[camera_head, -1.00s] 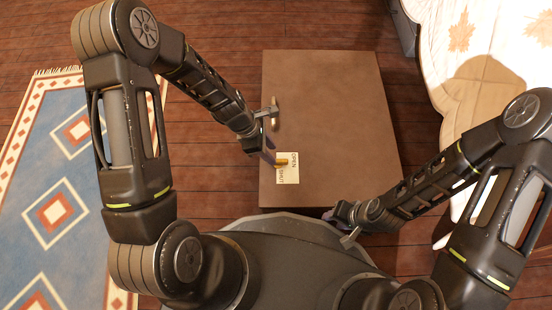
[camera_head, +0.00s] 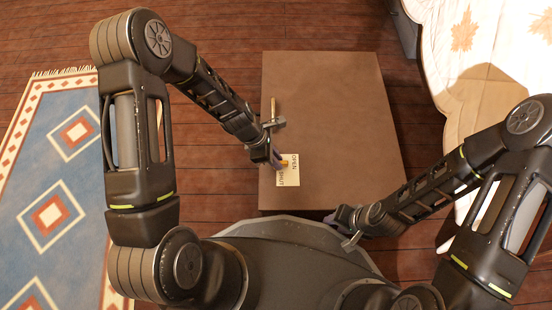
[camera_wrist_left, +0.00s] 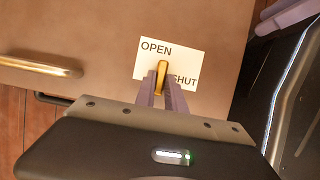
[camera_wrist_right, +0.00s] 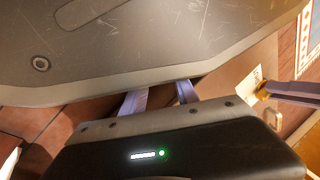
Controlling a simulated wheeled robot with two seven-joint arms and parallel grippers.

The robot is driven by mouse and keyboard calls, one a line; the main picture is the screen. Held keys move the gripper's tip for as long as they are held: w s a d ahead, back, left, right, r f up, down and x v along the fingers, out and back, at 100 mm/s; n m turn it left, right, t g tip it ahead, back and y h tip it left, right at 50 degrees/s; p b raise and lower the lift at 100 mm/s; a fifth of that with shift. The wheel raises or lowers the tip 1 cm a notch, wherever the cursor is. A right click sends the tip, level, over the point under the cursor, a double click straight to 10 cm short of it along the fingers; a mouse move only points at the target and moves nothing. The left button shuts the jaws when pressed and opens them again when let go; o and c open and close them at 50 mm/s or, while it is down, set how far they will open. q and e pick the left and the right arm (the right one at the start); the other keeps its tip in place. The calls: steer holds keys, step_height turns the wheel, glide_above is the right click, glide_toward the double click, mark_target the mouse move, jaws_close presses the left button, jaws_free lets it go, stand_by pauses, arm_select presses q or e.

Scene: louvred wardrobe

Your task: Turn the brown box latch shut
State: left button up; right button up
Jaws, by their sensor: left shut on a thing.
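The brown box (camera_head: 335,120) lies in front of me, its brown top facing up. Its brass latch (camera_wrist_left: 161,72) sits on a white card (camera_wrist_left: 190,60) marked OPEN and SHUT; in the left wrist view the lever stands near upright, between the two words. My left gripper (camera_head: 279,161) is at the latch, its purple fingers shut on the lever; the fingers partly hide the card. My right gripper (camera_wrist_right: 160,98) is low by the box's near edge, fingers apart with nothing between them.
A brass bar handle (camera_head: 273,108) is on the box's left side, close to my left gripper. A blue patterned rug (camera_head: 50,190) lies on the wooden floor at left. A white leaf-patterned cover (camera_head: 490,50) is at right. The box top's right part is clear.

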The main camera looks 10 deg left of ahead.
arm_select(q)
jaws_close()
steer(key=shift+r+m+g+p, duration=0.1)
steer(key=shift+m+g+p, duration=0.25)
steer(key=shift+m, duration=0.15)
steer(key=shift+w+m+g+p, duration=0.1)
steer(key=shift+m+g+p, duration=0.15)
steer(key=shift+m+p, duration=0.55)
steer(key=m+g, duration=0.1)
steer(key=m, duration=0.3)
steer(key=shift+w+m+g+p, duration=0.15)
steer(key=shift+m+g+p, duration=0.15)
steer(key=shift+m+g, duration=0.1)
steer(key=m+g+y, duration=0.1)
steer(key=m, duration=0.3)
steer(key=shift+w+m, duration=0.1)
steer(key=shift+m, duration=0.2)
steer(key=m+y, duration=0.1)
steer(key=m, duration=0.2)
steer(key=m+g+y, duration=0.1)
steer(key=m, duration=0.1)
steer(key=shift+d+m, duration=0.15)
steer(key=shift+m, duration=0.25)
